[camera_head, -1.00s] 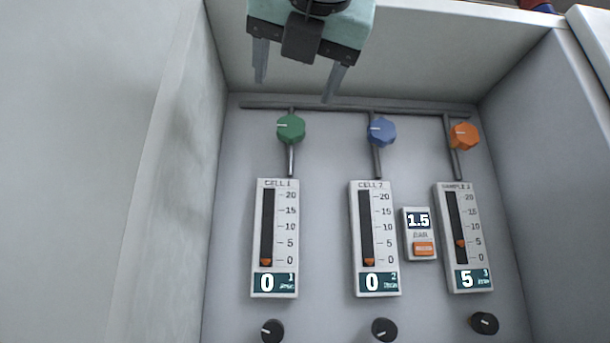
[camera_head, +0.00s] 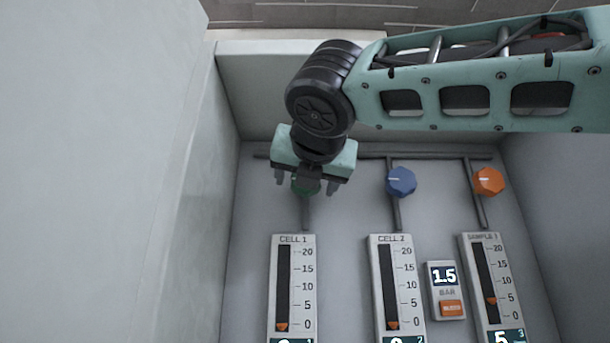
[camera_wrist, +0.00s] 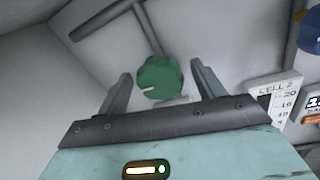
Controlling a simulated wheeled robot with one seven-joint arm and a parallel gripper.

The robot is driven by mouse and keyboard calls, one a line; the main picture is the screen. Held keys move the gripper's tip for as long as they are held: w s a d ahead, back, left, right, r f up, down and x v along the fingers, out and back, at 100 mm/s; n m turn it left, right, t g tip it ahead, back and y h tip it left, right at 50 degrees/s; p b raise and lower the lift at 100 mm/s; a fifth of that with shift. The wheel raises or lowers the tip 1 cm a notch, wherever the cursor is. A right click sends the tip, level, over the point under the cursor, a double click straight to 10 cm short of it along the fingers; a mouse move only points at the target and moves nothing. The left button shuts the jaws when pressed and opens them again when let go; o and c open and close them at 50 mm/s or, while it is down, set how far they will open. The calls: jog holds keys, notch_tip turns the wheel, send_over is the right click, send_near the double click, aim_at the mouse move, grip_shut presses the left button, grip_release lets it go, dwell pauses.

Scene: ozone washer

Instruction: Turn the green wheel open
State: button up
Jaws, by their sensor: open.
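The green wheel (camera_wrist: 160,79) sits on its pipe above the CELL 1 gauge. In the wrist view it shows between the two open fingers of my gripper (camera_wrist: 163,85), with a gap on each side and a white mark on its face. In the head view my gripper (camera_head: 306,182) is in front of the green wheel (camera_head: 305,188) and hides most of it. The CELL 1 gauge (camera_head: 293,285) has its orange marker at about 0. Its bottom readout is mostly cut off.
The CELL 2 gauge (camera_head: 396,285) and the 1.5 bar display (camera_head: 445,290) are lower right. Cabinet walls close the left and right sides.

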jog(key=shift+w+a, duration=0.1)
jog(key=shift+w, duration=0.95)
jog(key=c, duration=0.9)
jog(key=shift+c, duration=0.2)
